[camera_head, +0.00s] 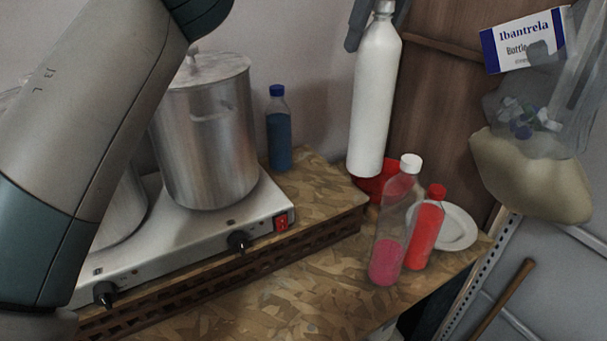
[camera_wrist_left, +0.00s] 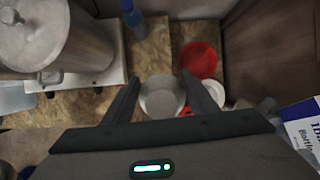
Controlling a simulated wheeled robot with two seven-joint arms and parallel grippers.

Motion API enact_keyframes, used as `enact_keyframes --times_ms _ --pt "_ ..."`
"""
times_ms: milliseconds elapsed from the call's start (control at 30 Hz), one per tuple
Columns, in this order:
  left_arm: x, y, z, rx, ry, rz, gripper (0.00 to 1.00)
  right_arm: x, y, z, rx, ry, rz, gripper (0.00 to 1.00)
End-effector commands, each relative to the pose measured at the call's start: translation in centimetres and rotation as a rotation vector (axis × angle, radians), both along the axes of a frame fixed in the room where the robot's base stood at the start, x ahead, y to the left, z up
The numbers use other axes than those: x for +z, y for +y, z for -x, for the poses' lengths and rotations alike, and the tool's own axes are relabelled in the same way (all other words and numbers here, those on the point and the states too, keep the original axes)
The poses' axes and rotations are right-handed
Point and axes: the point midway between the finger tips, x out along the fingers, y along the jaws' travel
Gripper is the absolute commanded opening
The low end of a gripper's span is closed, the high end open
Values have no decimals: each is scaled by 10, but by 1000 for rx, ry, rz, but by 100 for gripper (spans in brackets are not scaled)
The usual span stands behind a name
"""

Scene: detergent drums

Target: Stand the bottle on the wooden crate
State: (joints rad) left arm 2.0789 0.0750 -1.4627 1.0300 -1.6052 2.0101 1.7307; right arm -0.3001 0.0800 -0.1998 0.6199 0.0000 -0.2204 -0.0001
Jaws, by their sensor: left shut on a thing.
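A tall white bottle (camera_head: 375,100) hangs upright in the head view, its base overlapping the right end of the wooden crate (camera_head: 318,185). My left gripper (camera_head: 380,18) is shut on the bottle near its top. I cannot tell whether the base touches anything. In the left wrist view the bottle (camera_wrist_left: 161,100) shows from above between the fingers of my left gripper (camera_wrist_left: 160,88). The crate has a mottled board top and a slatted front. My right gripper is not in view.
A hotplate (camera_head: 200,240) with steel pots (camera_head: 205,140) fills the crate's left part. A blue bottle (camera_head: 279,135) stands behind. A red bowl (camera_head: 368,190), pink bottle (camera_head: 388,250), red bottle (camera_head: 427,230) and white plate (camera_head: 458,230) are close right. The crate's right end has bare room.

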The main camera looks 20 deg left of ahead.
Motion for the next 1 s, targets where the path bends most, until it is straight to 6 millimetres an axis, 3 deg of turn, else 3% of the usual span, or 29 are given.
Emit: enact_keyframes --times_ms 267,467,1000 --pt "1 1 0 -1 -1 1 0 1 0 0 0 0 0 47" --pt "-6 14 -5 0 0 2 0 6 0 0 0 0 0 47" --pt "-53 91 -35 0 0 1 0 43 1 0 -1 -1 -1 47"
